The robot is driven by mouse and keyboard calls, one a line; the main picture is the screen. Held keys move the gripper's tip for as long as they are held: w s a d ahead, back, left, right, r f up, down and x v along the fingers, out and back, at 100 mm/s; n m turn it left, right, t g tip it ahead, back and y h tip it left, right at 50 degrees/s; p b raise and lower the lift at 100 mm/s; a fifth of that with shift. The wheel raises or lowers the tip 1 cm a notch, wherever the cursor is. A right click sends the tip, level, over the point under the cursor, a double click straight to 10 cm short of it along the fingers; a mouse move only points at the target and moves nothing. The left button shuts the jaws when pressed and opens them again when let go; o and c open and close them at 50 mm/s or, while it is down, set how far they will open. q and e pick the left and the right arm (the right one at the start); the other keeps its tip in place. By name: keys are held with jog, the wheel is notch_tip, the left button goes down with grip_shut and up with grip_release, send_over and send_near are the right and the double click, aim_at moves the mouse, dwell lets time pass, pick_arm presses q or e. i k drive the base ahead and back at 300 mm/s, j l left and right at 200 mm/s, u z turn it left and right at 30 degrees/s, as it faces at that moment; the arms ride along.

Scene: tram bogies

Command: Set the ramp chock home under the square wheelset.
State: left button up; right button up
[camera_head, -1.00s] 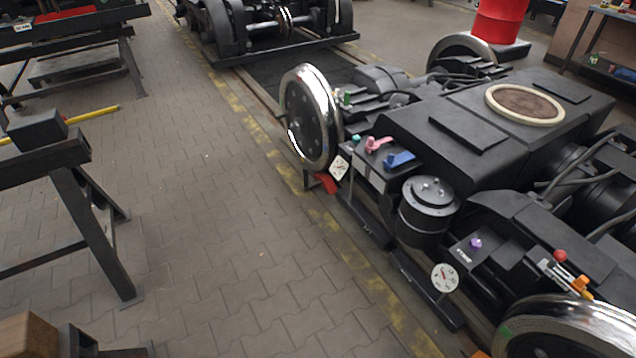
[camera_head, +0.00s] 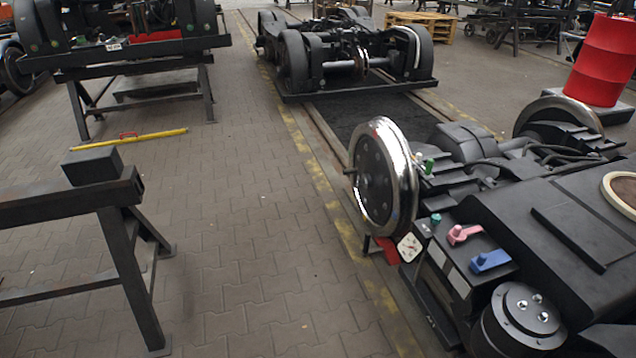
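The near black bogie (camera_head: 500,210) stands at the right on the rails. Its polished steel wheel (camera_head: 380,185) faces me at the bogie's left corner. A small red piece (camera_head: 387,250) shows low behind the gauge at the foot of this wheel; I cannot tell whether it is the ramp chock or whether it touches the wheel. A second bogie (camera_head: 345,55) stands farther back on the track. I cannot tell which wheelset is the square one. Neither of my grippers is in view.
A dark trestle (camera_head: 125,265) with a black block (camera_head: 92,167) stands at the left. A yellow bar (camera_head: 140,138) lies on the floor behind it. A red drum (camera_head: 603,60) stands at the back right. The paved floor (camera_head: 250,230) between trestle and track is clear.

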aim_at(387, 246)
jog(key=i+u, duration=0.4)
jog(key=i, duration=0.75)
jog(key=i+z, duration=0.35)
jog(key=i+j+z, duration=0.1)
jog(key=i+z, duration=0.2)
jog(key=i+j+z, duration=0.2)
jog(key=z, duration=0.15)
jog(key=i+j+z, duration=0.1)
jog(key=i+z, duration=0.15)
jog(key=z, duration=0.2)
jog(key=i+j+z, duration=0.2)
jog(key=z, duration=0.25)
jog(key=i+j+z, duration=0.25)
jog(key=z, duration=0.2)
jog(key=i+j+z, duration=0.15)
jog(key=j+z, duration=0.35)
jog(key=i+j+z, duration=0.1)
jog(key=j+z, duration=0.2)
jog(key=z, duration=0.15)
